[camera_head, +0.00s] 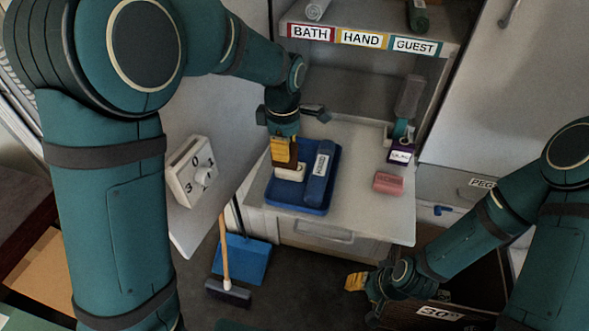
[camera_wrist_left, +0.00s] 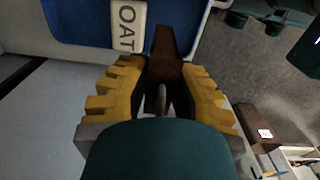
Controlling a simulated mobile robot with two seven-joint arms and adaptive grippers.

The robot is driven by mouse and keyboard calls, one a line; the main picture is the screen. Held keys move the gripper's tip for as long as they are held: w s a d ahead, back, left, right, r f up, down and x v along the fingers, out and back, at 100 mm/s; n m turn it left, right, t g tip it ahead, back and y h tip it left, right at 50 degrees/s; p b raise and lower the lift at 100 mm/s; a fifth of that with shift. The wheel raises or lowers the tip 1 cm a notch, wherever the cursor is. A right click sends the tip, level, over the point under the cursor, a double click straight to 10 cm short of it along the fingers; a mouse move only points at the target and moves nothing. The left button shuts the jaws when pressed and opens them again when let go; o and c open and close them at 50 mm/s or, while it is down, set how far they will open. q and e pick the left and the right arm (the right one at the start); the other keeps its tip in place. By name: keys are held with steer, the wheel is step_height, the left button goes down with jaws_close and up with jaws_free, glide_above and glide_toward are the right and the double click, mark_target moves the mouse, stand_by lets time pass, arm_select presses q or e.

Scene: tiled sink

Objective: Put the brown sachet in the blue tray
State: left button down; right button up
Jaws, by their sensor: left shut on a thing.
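The brown sachet (camera_head: 285,157) is between the fingers of my left gripper (camera_head: 284,146), which is shut on it above the left part of the blue tray (camera_head: 302,206). In the left wrist view the sachet (camera_wrist_left: 170,75) sticks out between the yellow fingers (camera_wrist_left: 165,88), with the tray (camera_wrist_left: 80,18) beyond it. I cannot tell whether the sachet touches the tray. My right gripper (camera_head: 357,281) is low at the front right, away from the tray; its finger opening cannot be made out.
A white dial box (camera_head: 192,172) is at left.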

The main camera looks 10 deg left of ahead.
arm_select(q)
step_height(320, 180, down, 4)
steer(key=shift+w+f+b, duration=0.1)
steer(key=shift+w+b, duration=0.05)
steer(key=shift+b, duration=0.2)
steer(key=shift+f, duration=0.25)
step_height(320, 180, down, 4)
steer(key=shift+r+b, duration=0.1)
steer(key=shift+b, duration=0.5)
steer(key=c, duration=1.3)
jaws_free()
steer(key=o, duration=0.4)
steer(key=shift+c, duration=0.2)
